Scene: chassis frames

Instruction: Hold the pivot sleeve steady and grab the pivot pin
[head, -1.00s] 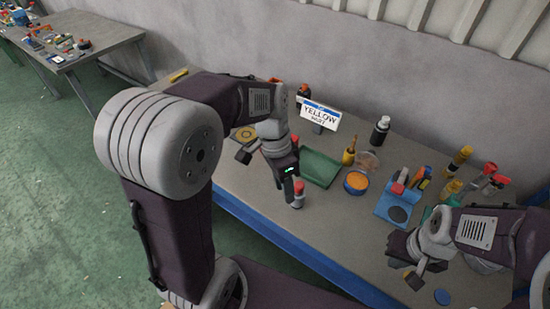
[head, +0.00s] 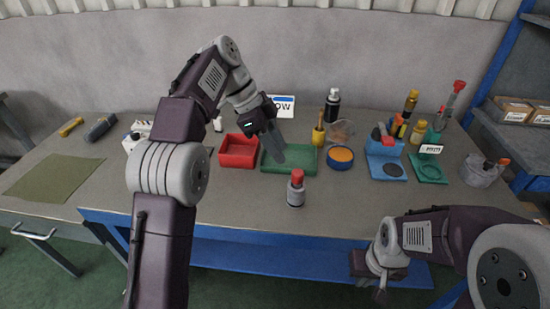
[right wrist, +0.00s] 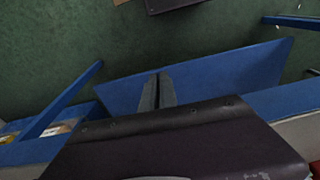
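A grey cylinder with a red top (head: 296,190) stands upright near the table's front edge in the head view. It may be the pivot sleeve with the pivot pin in it, but I cannot tell for sure. My left gripper (head: 277,153) points down over the green tray, behind and left of this cylinder and apart from it. Its fingers look merged from here, so I cannot tell if they are open. My right gripper (head: 381,294) hangs in front of the table edge. In the right wrist view its two grey fingers (right wrist: 157,93) lie together, with nothing between them.
A red bin (head: 238,152) and a green tray (head: 298,160) stand mid-table. To their right are an orange-topped blue dish (head: 340,156), a blue fixture (head: 385,160), a green fixture (head: 428,170) and a clear jar (head: 482,171). Bare tabletop lies right of the red-topped cylinder.

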